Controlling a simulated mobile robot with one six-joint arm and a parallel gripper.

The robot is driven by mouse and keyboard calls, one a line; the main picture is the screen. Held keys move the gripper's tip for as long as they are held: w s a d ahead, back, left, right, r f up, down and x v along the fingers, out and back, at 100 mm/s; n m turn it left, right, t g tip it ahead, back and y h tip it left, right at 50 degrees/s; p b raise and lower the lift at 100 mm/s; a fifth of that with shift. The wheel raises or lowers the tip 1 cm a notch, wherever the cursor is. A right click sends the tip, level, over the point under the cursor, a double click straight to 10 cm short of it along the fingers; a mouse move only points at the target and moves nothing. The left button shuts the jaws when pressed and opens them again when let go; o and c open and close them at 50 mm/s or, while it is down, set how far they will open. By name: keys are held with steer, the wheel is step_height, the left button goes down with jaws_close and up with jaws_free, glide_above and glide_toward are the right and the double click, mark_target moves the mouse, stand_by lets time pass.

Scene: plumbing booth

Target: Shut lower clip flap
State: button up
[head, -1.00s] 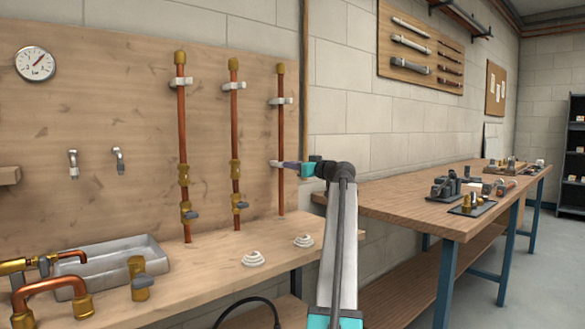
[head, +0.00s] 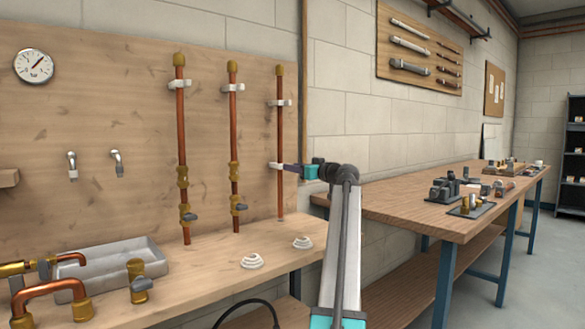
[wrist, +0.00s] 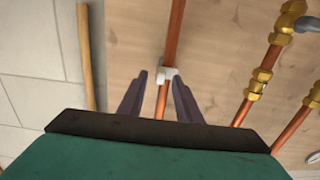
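The lower clip (head: 275,165) is a small white clip on the rightmost copper pipe (head: 281,130), on the wooden wall panel. In the wrist view the clip (wrist: 168,74) sits just beyond and between my fingertips; its flap is too small to tell whether it is open or shut. My gripper (head: 285,167) reaches in from the right at the clip's height. In the wrist view my gripper (wrist: 157,76) has its two dark fingers apart, with the pipe (wrist: 173,35) showing between them. I cannot tell whether a finger touches the clip.
An upper white clip (head: 279,103) holds the same pipe. Two more copper pipes (head: 235,130) with brass valves stand to the left. A wooden strip (wrist: 86,55) runs along the panel's edge. White round fittings (head: 252,261) sit on the bench below; a workbench (head: 400,203) stands right.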

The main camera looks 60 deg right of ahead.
steer(key=p+v, duration=0.3)
steer(key=v, duration=0.9)
steer(key=shift+s, duration=0.2)
